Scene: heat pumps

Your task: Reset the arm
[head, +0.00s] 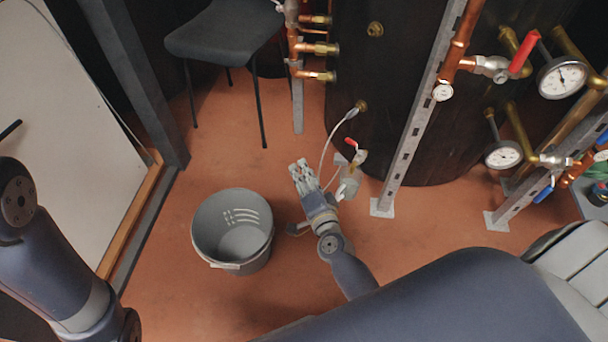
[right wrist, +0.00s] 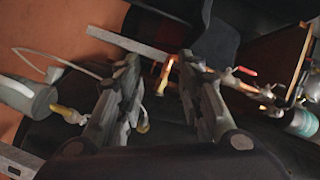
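My right gripper (head: 302,178) shows in the head view near the middle, above the orange floor, to the right of the grey bucket and in front of the dark tank. It holds nothing that I can see. In the right wrist view its two fingers (right wrist: 165,100) stand well apart with a gap between them. My left arm enters at the left edge of the head view; its gripper is out of the frame.
A grey bucket (head: 207,240) stands on the floor. A dark tank (head: 400,110) with a hose, valves and gauges (head: 562,78) stands behind metal posts (head: 412,140). A dark chair (head: 222,38) is at the back. Open floor (head: 180,300) lies around the bucket.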

